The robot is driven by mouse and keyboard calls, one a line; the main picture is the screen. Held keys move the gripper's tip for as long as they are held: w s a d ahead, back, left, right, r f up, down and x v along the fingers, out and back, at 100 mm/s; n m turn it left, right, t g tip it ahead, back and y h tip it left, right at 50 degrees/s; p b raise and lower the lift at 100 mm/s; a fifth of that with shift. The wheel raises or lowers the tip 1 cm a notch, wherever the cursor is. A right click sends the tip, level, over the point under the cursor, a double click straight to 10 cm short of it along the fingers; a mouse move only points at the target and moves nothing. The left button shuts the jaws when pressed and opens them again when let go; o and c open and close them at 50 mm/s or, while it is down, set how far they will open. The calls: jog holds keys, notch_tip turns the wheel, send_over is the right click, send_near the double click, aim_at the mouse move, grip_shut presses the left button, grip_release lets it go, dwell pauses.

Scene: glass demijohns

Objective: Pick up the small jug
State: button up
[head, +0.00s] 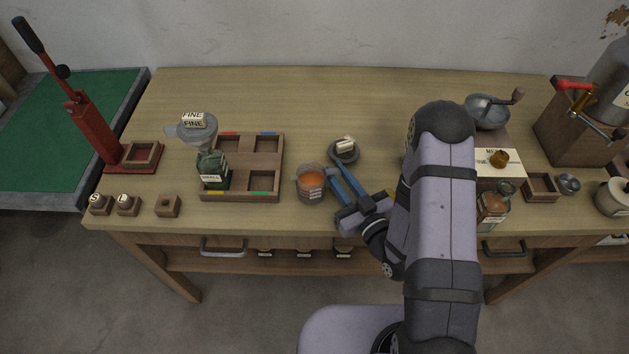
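A small clear jug (311,186) with orange contents and a pale label stands on the wooden table, near its front edge and left of the middle. My gripper (337,171) is just right of the jug, its two blue fingers pointing to the back left. The fingers look parted, with a narrow gap and nothing seen between them. They are very close to the jug's right side; I cannot tell whether they touch it.
A small grey dish (344,156) is just behind the fingers. A labelled jar (493,206) stands right of my arm. The table's back middle is clear.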

aim_at(338, 168)
grip_shut()
jog(key=shift+r, duration=0.25)
jog(key=shift+r+p, duration=0.3)
jog(key=shift+r, duration=1.05)
jog(key=shift+r+p, duration=3)
jog(key=shift+r, duration=0.3)
jog(key=shift+r, duration=0.1)
